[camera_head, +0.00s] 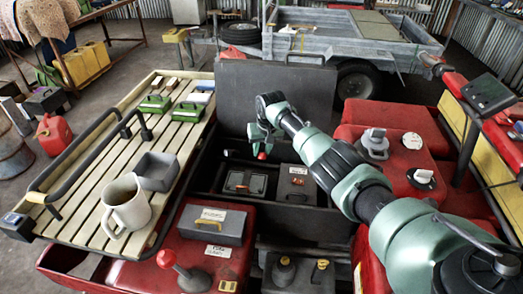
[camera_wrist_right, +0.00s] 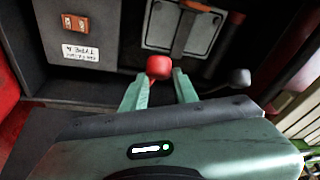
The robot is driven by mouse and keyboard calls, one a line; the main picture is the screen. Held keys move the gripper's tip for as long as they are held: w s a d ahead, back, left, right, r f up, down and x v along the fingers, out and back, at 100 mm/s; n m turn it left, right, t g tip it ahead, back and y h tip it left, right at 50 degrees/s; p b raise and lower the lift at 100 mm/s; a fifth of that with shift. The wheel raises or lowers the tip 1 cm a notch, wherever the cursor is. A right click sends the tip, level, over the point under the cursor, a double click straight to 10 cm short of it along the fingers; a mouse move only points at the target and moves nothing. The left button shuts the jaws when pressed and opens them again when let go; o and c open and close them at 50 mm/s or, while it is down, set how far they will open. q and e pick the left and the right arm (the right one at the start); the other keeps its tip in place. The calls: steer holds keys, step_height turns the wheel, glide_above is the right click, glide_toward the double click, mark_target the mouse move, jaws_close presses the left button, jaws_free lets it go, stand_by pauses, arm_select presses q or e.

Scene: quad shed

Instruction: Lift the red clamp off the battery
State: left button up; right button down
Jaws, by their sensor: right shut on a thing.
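My right gripper (camera_head: 262,140) hangs over the black bay in the middle of the quad. In the right wrist view its two pale green fingers (camera_wrist_right: 160,88) are closed on the red clamp (camera_wrist_right: 159,67), whose rounded red end shows between the tips. The red clamp also shows as a small red spot below the fingers in the head view (camera_head: 262,156). Beyond it is the battery (camera_wrist_right: 160,28), grey-topped with a dark strap across it; it also shows in the bay (camera_head: 235,182). I cannot tell whether the clamp touches the battery. My left gripper is not in view.
A dark box with a label and an orange switch (camera_head: 297,183) sits beside the battery. A dark knob (camera_wrist_right: 240,77) stands near the gripper. The slatted rack at left holds a mug (camera_head: 126,204) and a grey tray (camera_head: 156,171). A raised black panel (camera_head: 277,95) stands behind the bay.

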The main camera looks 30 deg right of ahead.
steer(key=c, duration=1.5)
jaws_free()
steer(key=shift+d+r, duration=0.15)
steer(key=shift+d, duration=0.25)
steer(key=shift+o, duration=0.6)
steer(key=shift+w+d+f, duration=0.15)
steer(key=shift+w+f, duration=0.05)
steer(key=shift+f, duration=0.1)
steer(key=shift+r, duration=0.25)
steer(key=v, duration=0.7)
steer(key=shift+s+r, duration=0.1)
steer(key=shift+r, duration=0.1)
